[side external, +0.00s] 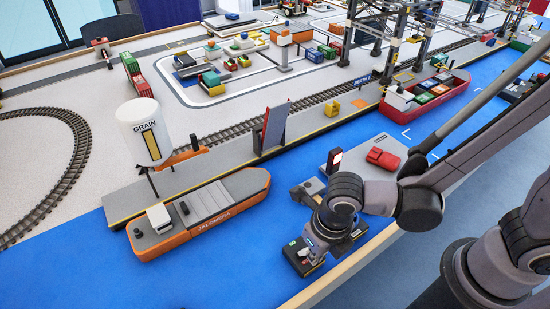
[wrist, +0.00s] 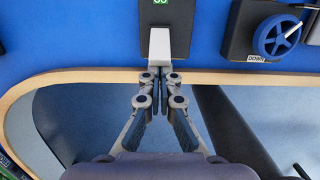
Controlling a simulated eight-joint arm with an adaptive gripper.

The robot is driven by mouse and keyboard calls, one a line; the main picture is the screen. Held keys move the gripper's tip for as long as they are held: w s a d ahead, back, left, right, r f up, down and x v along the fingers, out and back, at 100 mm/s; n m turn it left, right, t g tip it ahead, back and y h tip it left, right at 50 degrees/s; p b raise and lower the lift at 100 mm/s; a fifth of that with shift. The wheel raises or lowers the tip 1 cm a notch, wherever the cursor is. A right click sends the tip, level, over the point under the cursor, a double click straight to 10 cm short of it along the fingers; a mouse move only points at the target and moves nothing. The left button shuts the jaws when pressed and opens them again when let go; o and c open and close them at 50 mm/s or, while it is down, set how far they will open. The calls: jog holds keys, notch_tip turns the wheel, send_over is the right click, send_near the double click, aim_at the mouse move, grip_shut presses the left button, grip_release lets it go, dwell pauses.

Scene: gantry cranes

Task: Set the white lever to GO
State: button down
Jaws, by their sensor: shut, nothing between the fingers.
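The white lever (wrist: 160,46) stands out from a dark control box (wrist: 147,40) at the top middle of the wrist view. A green label (wrist: 161,2), cut off by the top edge, shows beyond it and seems to read GO. My gripper (wrist: 161,74) is shut, with its fingertips right at the near end of the lever. I cannot tell whether they touch it. In the side view my gripper (side external: 312,252) is low over a dark box (side external: 297,264) near the table's front edge. The lever is not clear there.
A second box with a blue wheel (wrist: 272,36) and a DOWN label stands to the right in the wrist view. The table's wooden rim (wrist: 75,77) runs below. In the side view, a red block (side external: 383,157) and an orange ship (side external: 205,215) lie beyond my arm.

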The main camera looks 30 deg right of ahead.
aim_at(304, 250)
jog(key=shift+w+r+g, duration=0.2)
jog(key=shift+w+g, duration=0.15)
jog(key=shift+g, duration=0.15)
jog(key=shift+w+r, duration=0.3)
jog(key=shift+w, duration=0.35)
jog(key=shift+w+r, duration=0.15)
jog(key=shift+w, duration=0.7)
jog(key=shift+r, duration=0.2)
jog(key=shift+s+r, duration=0.1)
jog(key=shift+r, duration=0.5)
